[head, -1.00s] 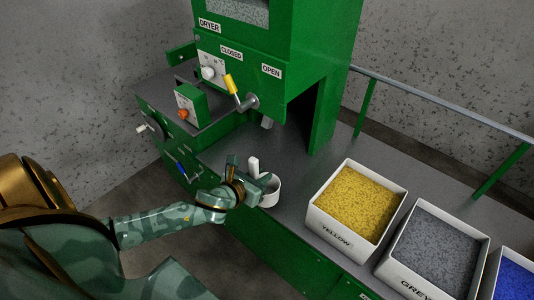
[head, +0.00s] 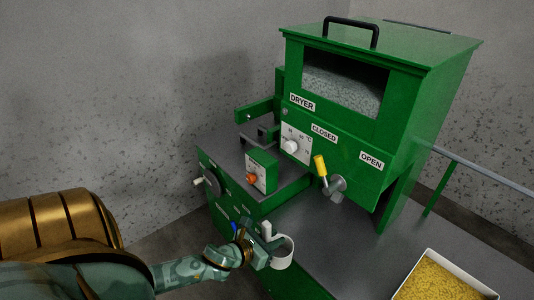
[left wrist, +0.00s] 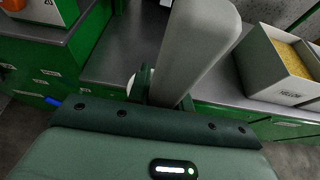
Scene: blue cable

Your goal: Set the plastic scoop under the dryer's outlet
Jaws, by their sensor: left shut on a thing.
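The green dryer (head: 398,88) stands at the back of the bench, with a window of grey granules. Its yellow-tipped lever (head: 321,167) is between the CLOSED and OPEN labels, nearer CLOSED. My left gripper (head: 266,246) is shut on the white plastic scoop (head: 283,257), in front of and lower left of the lever. The scoop's handle stands up at the jaws. In the left wrist view the pale scoop handle (left wrist: 198,45) rises large from the gripper (left wrist: 163,92). I cannot tell the scoop's height over the bench. My right gripper is out of view.
A control box with an orange knob (head: 252,180) stands left of the lever. A bin of yellow granules (head: 440,280) is at lower right; it also shows in the left wrist view (left wrist: 272,75). The bench (head: 370,245) between scoop and bin is clear. A rail (head: 485,172) runs along the back.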

